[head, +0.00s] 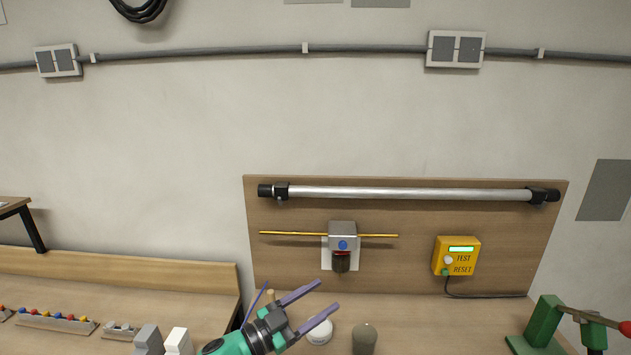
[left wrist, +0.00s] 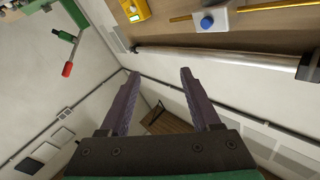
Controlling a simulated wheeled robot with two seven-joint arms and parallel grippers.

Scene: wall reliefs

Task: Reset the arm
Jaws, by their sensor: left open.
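My left gripper (head: 328,296) reaches in from the bottom of the head view, over the bench at the foot of a wooden wall board (head: 420,275). Its two purple fingers are apart with nothing between them. The left wrist view shows the same open, empty fingers (left wrist: 160,75), with the wall behind. My right gripper is in neither view.
The board carries a silver rod (head: 410,194), a grey device with a blue button (head: 343,245), and a yellow TEST/RESET box (head: 457,256). A white round object (head: 320,332) and a dark cylinder (head: 364,339) stand near the gripper. A green lever fixture (head: 545,325) stands right.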

